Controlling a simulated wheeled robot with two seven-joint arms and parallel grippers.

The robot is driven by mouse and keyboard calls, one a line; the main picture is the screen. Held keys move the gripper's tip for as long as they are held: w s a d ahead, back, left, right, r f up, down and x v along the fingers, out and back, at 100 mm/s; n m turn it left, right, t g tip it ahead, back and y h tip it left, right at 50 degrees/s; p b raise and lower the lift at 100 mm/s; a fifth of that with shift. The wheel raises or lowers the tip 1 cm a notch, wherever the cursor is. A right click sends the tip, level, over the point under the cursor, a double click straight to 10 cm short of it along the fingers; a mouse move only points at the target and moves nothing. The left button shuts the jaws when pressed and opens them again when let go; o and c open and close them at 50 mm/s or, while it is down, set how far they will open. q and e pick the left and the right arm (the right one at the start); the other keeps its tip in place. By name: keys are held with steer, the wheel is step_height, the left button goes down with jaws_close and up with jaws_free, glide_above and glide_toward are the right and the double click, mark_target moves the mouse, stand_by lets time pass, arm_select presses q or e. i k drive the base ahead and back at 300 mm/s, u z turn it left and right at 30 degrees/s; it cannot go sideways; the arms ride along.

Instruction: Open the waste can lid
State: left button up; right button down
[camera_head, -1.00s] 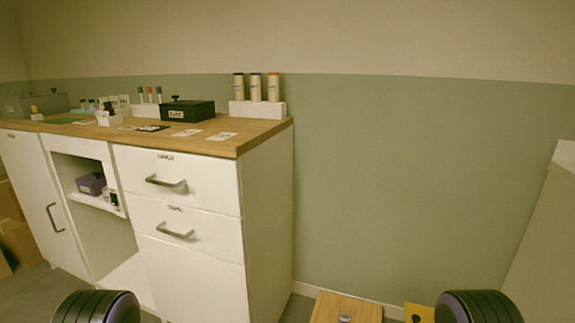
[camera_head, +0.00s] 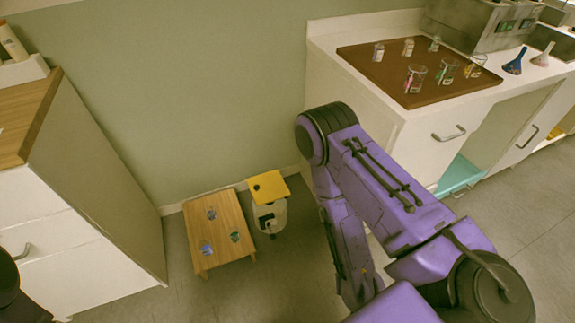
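The waste can (camera_head: 273,217) is a small pale bin on the floor against the green wall, with a dark mark on its front. Its yellow lid (camera_head: 268,188) lies over the top and looks shut; a small dark spot shows on it. My purple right arm is bent at the elbow to the right of the can, apart from it in the picture, with its forearm pointing down. The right gripper cannot be made out. Only a dark part of my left arm shows at the left edge; the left gripper is out of view.
A white drawer cabinet (camera_head: 95,250) is further left. On the right, a white counter (camera_head: 420,150) holds a brown tray (camera_head: 350,62) with glassware. Bare floor lies in front.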

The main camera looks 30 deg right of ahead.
mark_target(265, 188)
steer(key=z, duration=0.65)
steer(key=k, duration=0.4)
steer(key=z, duration=0.85)
steer(key=i, duration=1.05)
steer(key=u, duration=0.7)
